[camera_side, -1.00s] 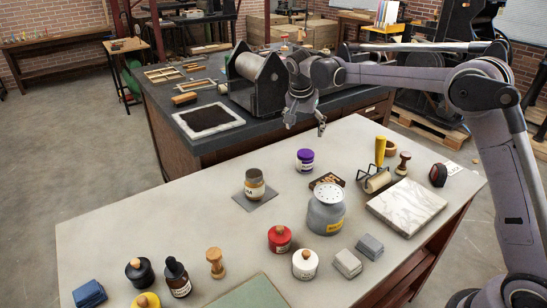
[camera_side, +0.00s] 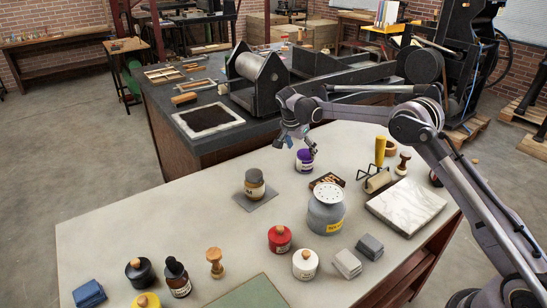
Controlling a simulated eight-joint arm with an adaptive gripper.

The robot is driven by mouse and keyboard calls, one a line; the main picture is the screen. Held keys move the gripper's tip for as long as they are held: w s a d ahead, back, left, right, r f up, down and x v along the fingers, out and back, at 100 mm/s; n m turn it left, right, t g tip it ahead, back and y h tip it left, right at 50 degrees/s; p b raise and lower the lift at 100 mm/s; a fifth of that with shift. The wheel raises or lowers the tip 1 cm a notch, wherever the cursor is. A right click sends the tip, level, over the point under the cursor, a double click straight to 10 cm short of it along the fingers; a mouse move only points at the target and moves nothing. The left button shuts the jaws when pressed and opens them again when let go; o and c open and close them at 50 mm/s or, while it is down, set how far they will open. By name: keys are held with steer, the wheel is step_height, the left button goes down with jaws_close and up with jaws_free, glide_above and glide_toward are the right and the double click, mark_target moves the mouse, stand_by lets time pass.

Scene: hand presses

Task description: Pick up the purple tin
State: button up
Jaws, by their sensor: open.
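The purple tin (camera_side: 304,164) is a small jar with a purple lid and a pale labelled body. It stands upright on the light grey table (camera_side: 130,230), toward its far edge. My gripper (camera_side: 298,146) is open and points down over the tin. Its fingers overlap the top of the tin in the side view, and part of the lid is hidden behind them. I cannot tell whether they touch it.
A jar on a grey mat (camera_side: 254,186) stands left of the tin. The dark press bench (camera_side: 160,110) lies behind.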

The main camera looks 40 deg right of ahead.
mark_target(305, 154)
steer(key=shift+s+x, duration=0.15)
steer(key=shift+x, duration=1.15)
steer(key=shift+s+x, duration=0.1)
steer(key=shift+x, duration=1.2)
steer(key=shift+d+r, duration=0.1)
steer(key=shift+d, duration=0.1)
steer(key=c, duration=1.4)
